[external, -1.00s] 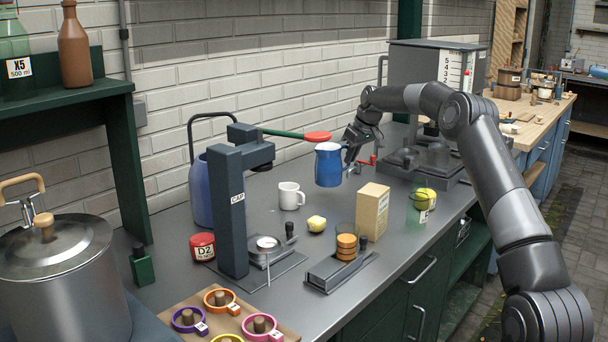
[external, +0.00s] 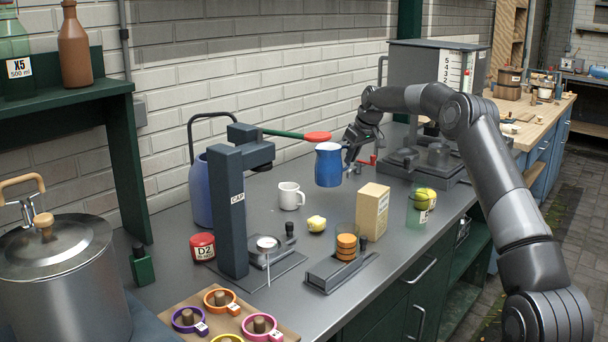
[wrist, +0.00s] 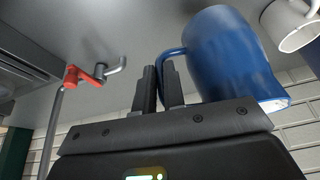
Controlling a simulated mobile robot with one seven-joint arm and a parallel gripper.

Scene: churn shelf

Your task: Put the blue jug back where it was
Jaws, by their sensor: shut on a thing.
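The blue jug (external: 328,165) is held in the air above the grey counter, roughly upright, behind the cardboard box. My gripper (external: 352,153) is at the right side of the jug, on its handle side. In the wrist view the blue jug (wrist: 226,58) is right of the fingers, and my gripper (wrist: 160,88) is shut on its handle, which passes between the fingertips. The jug's inside is hidden. No marked spot for the jug can be made out.
A dark press (external: 232,210) with a red-tipped lever (external: 317,137) is to the left. A red-handled tap (wrist: 86,76) is near the gripper.

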